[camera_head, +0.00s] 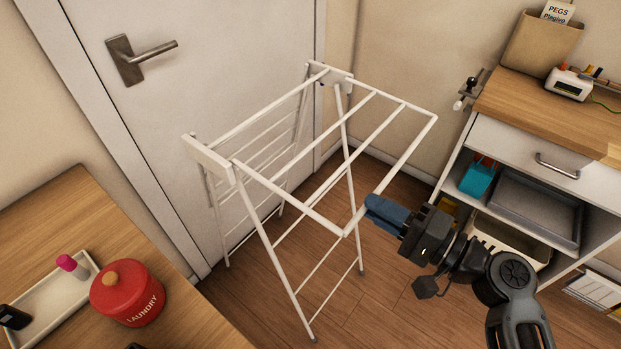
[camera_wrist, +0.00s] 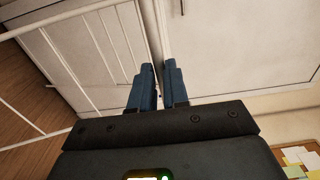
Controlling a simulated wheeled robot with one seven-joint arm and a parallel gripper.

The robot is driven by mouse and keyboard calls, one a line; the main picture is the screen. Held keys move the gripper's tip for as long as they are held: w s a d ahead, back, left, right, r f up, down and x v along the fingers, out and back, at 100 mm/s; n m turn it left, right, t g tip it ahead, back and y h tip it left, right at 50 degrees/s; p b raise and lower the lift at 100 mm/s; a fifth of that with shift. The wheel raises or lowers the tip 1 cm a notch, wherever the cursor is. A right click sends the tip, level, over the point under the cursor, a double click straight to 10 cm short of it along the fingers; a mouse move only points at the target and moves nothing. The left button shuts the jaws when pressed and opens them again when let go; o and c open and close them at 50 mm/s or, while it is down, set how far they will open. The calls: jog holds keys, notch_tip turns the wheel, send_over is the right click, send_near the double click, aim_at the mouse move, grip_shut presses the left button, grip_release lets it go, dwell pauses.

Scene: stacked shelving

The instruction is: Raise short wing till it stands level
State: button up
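A white drying rack (camera_head: 207,157) stands on splayed legs in front of the door. One wing (camera_head: 291,198) extends to the right from its top, roughly level with it. I cannot tell from its looks whether this is the short wing. More rails hang low on the door side of the rack. My gripper (camera_head: 372,207) comes from the right, with its blue fingers at the extended wing's outer rail, near the front corner. In the wrist view the fingers (camera_wrist: 158,82) are close together with a narrow gap. They seem closed around the rail, but the contact is largely hidden.
A wooden counter with a red laundry tin (camera_head: 127,294) and a tray (camera_head: 50,305) is at lower left. A shelf unit (camera_head: 531,150) with bins stands at right, close to my arm. The white door (camera_head: 190,90) is behind the rack. Floor shows below the wing.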

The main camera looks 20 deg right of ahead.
jog(key=o, duration=0.4)
jog(key=v, duration=0.7)
jog(key=shift+b, duration=0.35)
dwell(0.5)
dwell(0.4)
